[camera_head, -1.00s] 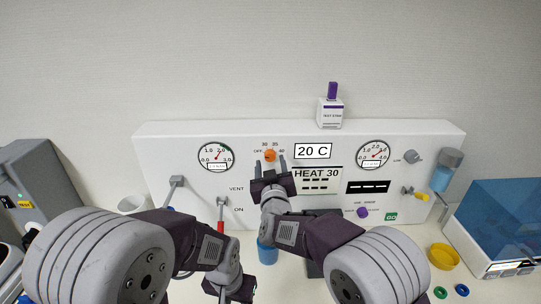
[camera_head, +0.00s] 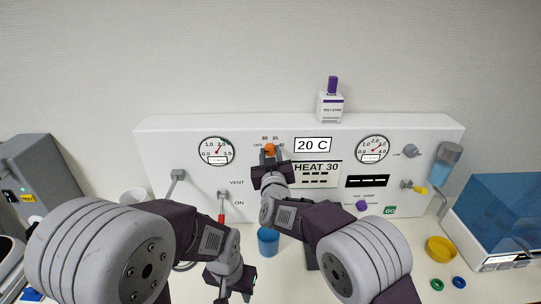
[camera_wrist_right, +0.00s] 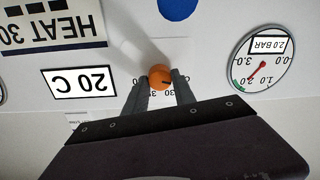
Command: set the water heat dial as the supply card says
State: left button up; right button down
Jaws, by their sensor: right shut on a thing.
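The orange heat dial (camera_head: 270,149) is on the white panel, with labels OFF, 30, 35 and 40 around it. My right gripper (camera_head: 270,156) is shut on the dial. In the right wrist view, which is upside down, its two fingers sit either side of the dial (camera_wrist_right: 159,75); a dark mark shows on the dial's face, and the fingers partly hide the labels. The supply card (camera_head: 317,174) reads HEAT 30. The display (camera_head: 313,145) reads 20 C. My left gripper (camera_head: 229,293) is low over the counter, away from the dial; its jaws are unclear.
Two round gauges, a left one (camera_head: 216,151) and a right one (camera_head: 373,149), flank the dial. A red-handled lever (camera_head: 222,216) is by the VENT and ON labels. A blue cup (camera_head: 268,243) stands below the panel.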

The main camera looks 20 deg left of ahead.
jog(key=shift+f+m+b, duration=0.25)
jog(key=shift+m+b, duration=0.25)
jog(key=shift+b, duration=0.15)
pick_arm(q)
notch_tip(320, 180, down, 5)
jog(key=b, duration=0.3)
pick_arm(e)
jog(key=m, duration=0.3)
pick_arm(q)
notch_tip(320, 180, down, 3)
jog(key=b, duration=0.3)
jog(key=shift+r, duration=0.1)
pick_arm(e)
jog(key=m, duration=0.4)
pick_arm(q)
jog(key=shift+f+b, duration=0.35)
jog(key=shift+b, duration=0.1)
pick_arm(e)
jog(key=shift+r+m, duration=0.1)
jog(key=shift+m, duration=0.5)
pick_arm(q)
jog(key=shift+f, duration=0.1)
pick_arm(e)
jog(key=shift+m, duration=0.3)
jog(key=c, duration=1)
grip_release()
jog(key=shift+c, duration=0.2)
jog(key=shift+r, duration=0.1)
